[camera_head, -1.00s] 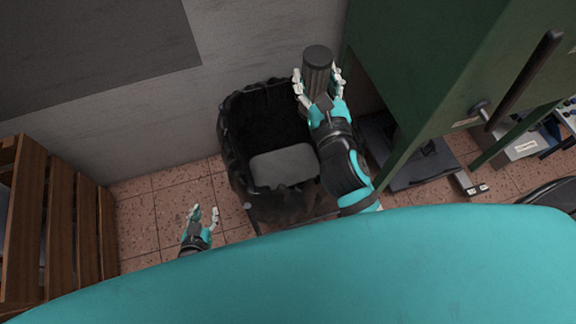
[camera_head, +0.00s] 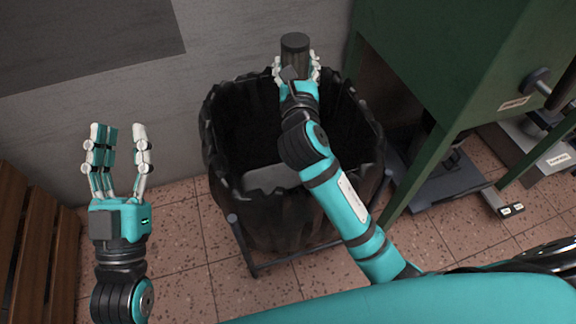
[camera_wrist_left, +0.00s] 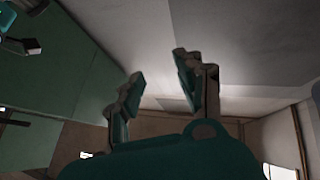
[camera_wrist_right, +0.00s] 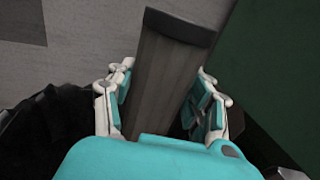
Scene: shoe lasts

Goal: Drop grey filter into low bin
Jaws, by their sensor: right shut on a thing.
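The grey filter (camera_head: 295,46) is a dark grey cylinder with a darker end cap. My right gripper (camera_head: 297,72) is shut on it and holds it upright over the far part of the low bin. In the right wrist view the filter (camera_wrist_right: 165,75) stands between the fingers of my right gripper (camera_wrist_right: 160,95). The low bin (camera_head: 285,222) is lined with a black bag, and a grey flat piece shows inside it. My left gripper (camera_head: 120,135) is open and empty, left of the bin; its spread fingers (camera_wrist_left: 160,85) show in the left wrist view.
A green cabinet or machine (camera_head: 450,65) stands close on the right of the bin. A wooden slatted piece (camera_head: 25,250) is at the far left. A grey wall (camera_head: 250,35) lies behind the bin. Tiled floor (camera_head: 185,240) is free left of the bin.

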